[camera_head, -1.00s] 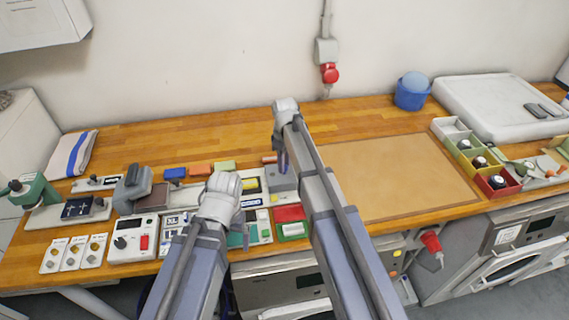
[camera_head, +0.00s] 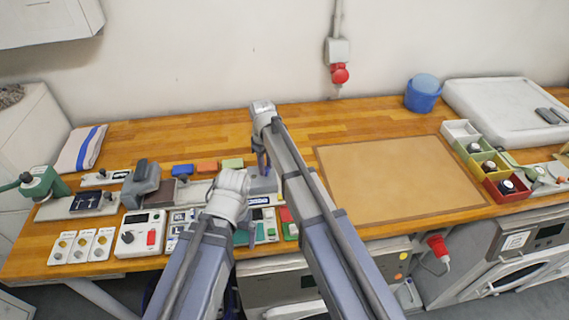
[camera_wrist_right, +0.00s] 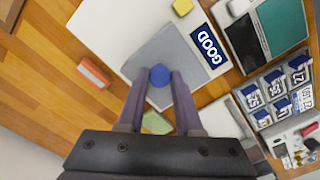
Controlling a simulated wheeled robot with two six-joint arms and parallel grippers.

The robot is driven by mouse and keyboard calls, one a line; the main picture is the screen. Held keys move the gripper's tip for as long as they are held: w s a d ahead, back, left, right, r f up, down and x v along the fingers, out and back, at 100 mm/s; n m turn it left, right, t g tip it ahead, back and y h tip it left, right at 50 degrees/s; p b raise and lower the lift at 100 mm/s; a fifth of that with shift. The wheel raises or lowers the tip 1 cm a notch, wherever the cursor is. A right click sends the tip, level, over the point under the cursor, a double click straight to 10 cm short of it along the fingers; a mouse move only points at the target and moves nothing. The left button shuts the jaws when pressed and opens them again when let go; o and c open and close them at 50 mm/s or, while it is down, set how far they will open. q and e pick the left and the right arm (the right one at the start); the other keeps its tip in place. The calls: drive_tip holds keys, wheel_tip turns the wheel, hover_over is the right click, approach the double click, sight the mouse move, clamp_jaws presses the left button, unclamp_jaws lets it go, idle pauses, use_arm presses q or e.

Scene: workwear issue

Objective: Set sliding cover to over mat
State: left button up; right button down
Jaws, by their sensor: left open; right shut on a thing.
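The sliding cover (camera_wrist_right: 168,53) is a flat grey plate with a round blue knob (camera_wrist_right: 159,75). It lies on a white base beside a blue GOOD label (camera_wrist_right: 209,46). In the head view the cover (camera_head: 262,185) sits left of the right arm, partly hidden. My right gripper (camera_head: 263,165) points down at it; in the wrist view its fingers (camera_wrist_right: 158,88) are shut on the blue knob. A large tan mat (camera_head: 395,178) lies on the counter to the right, apart from the cover. My left gripper (camera_head: 232,182) is over the items left of the cover; its fingertips are hidden.
Orange (camera_head: 207,165) and blue (camera_head: 182,170) blocks lie behind the left gripper. A white control box (camera_head: 140,233) and a grey press-like device (camera_head: 141,184) stand to the left. Colored bins (camera_head: 505,190) stand right of the tan mat. The back counter strip is mostly clear.

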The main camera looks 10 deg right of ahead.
sight(257, 176)
drive_tip(key=shift+a, duration=1.45)
drive_tip(key=c, duration=0.6)
unclamp_jaws()
drive_tip(key=shift+a, duration=0.1)
wheel_tip(257, 176, up, 8)
drive_tip(key=p, duration=0.7)
drive_tip(key=shift+f+p, duration=0.1)
drive_tip(key=shift+p, duration=0.3)
